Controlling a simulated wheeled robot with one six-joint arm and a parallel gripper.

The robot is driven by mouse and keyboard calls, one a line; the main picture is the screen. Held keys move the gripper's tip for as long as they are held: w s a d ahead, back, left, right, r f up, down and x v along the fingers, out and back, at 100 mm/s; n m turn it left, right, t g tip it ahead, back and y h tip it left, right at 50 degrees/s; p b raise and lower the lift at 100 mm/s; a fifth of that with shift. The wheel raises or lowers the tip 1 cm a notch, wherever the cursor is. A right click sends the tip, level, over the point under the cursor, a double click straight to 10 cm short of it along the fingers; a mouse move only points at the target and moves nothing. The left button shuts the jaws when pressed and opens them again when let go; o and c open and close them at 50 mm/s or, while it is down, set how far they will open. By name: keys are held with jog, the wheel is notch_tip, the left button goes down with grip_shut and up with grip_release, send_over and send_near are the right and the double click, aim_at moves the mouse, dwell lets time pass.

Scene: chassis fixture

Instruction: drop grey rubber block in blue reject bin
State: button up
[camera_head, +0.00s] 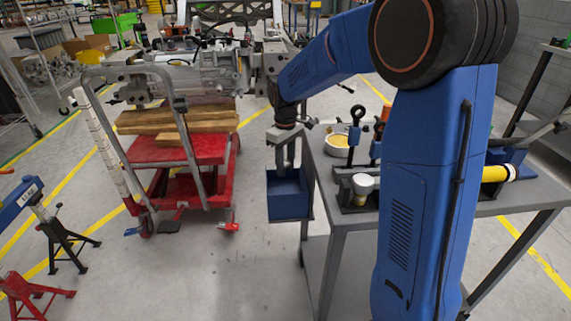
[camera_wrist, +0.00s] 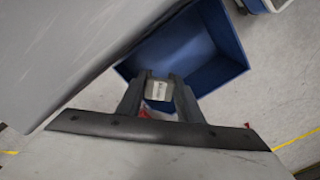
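The blue reject bin (camera_head: 289,206) hangs at the left side of the grey table in the head view. In the wrist view the open-topped bin (camera_wrist: 222,72) lies below and beyond the fingers. My gripper (camera_head: 285,162) points down over the bin, with its fingers near the bin's opening. In the wrist view my gripper (camera_wrist: 159,80) has its two fingers close on either side of a small light-grey block (camera_wrist: 158,90). The block appears held between the fingertips, over the bin. In the head view the block cannot be made out.
The grey table (camera_head: 340,211) carries a yellow-filled bowl (camera_head: 338,146), fixtures and a yellow cylinder (camera_head: 496,173). A red cart (camera_head: 177,150) with wooden beams and a large metal assembly stands left of the bin. Clear floor lies between cart and table.

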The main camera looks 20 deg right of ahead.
jog(key=o, duration=0.4)
jog(key=shift+o, duration=0.2)
notch_tip(320, 180, up, 17)
jog(key=shift+r, duration=0.2)
dwell(0.9)
